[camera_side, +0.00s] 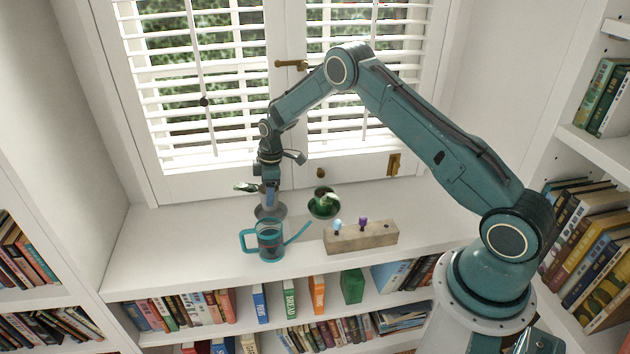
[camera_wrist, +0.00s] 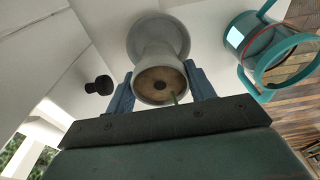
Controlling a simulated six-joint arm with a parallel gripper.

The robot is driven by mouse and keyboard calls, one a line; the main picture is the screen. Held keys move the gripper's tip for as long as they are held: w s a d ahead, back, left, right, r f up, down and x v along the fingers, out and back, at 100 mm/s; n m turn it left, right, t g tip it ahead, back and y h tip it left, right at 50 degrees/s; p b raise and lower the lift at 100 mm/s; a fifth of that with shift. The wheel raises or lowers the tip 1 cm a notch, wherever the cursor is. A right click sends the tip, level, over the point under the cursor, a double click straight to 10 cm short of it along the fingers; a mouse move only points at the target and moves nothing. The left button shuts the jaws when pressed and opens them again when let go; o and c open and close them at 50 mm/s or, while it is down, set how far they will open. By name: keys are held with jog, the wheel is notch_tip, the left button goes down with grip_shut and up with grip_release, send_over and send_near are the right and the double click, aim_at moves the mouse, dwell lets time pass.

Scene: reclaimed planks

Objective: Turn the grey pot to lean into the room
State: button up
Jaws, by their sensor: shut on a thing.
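The grey pot (camera_wrist: 158,62) sits between the two blue fingers of my gripper (camera_wrist: 158,72) in the wrist view, with brown soil and a thin green stem at its mouth. My gripper is shut on it, one finger on each side. A round grey saucer (camera_wrist: 180,36) shows beyond the pot. In the side view my gripper (camera_side: 270,194) points down at the sill, and the grey saucer (camera_side: 277,212) shows below it. The pot is mostly hidden there by the gripper, with green leaves (camera_side: 245,187) at the left. Which way its plant leans is hard to tell.
A teal watering can (camera_side: 270,243) stands just in front of the pot, its spout towards the right. A green pot on a green saucer (camera_side: 324,205) is to the right. A wooden block with pegs (camera_side: 375,237) lies at the front right. The sill's left part (camera_side: 170,240) is clear.

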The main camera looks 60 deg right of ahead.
jog(key=shift+f, duration=0.1)
jog(key=shift+f, duration=1.35)
jog(key=o, duration=1.4)
jog(key=shift+f, duration=0.1)
jog(key=shift+c, duration=0.2)
jog(key=r, duration=0.9)
jog(key=s+d+r, duration=0.1)
jog(key=r, duration=0.3)
jog(key=shift+d+r, duration=0.1)
jog(key=shift+r, duration=0.35)
jog(key=shift+s, duration=0.1)
